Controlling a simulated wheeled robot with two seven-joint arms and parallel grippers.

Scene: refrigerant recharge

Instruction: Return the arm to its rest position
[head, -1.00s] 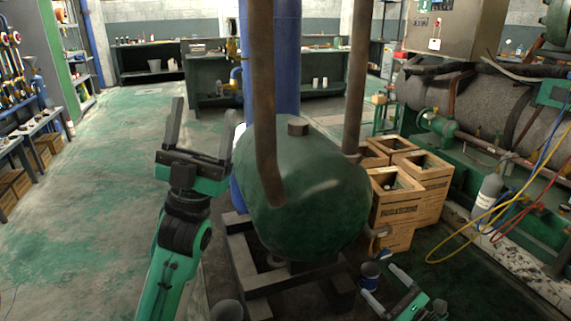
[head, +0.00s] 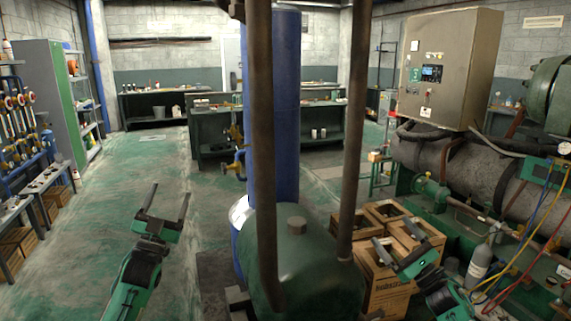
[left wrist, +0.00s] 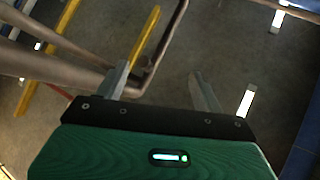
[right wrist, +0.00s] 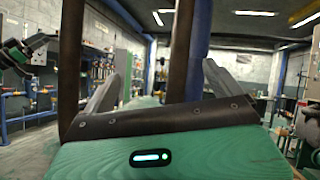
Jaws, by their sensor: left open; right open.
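My left gripper (head: 168,203) is open and empty. It points up over the open floor, left of the green tank. In the left wrist view (left wrist: 160,84) its two fingers are apart with only the ceiling and pipes beyond. My right gripper (head: 393,238) is open and empty, in front of the wooden crates at the right of the tank. In the right wrist view (right wrist: 158,84) its fingers stand apart, with brown pipes close by. My left arm's gripper (right wrist: 25,55) shows at that view's left edge.
The green tank (head: 308,265) with two upright brown pipes (head: 262,150) stands between my arms, before a blue column (head: 284,110). Wooden crates (head: 385,290), a gas cylinder (head: 480,262) and coloured hoses (head: 513,262) are at right. The left floor (head: 95,210) is clear.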

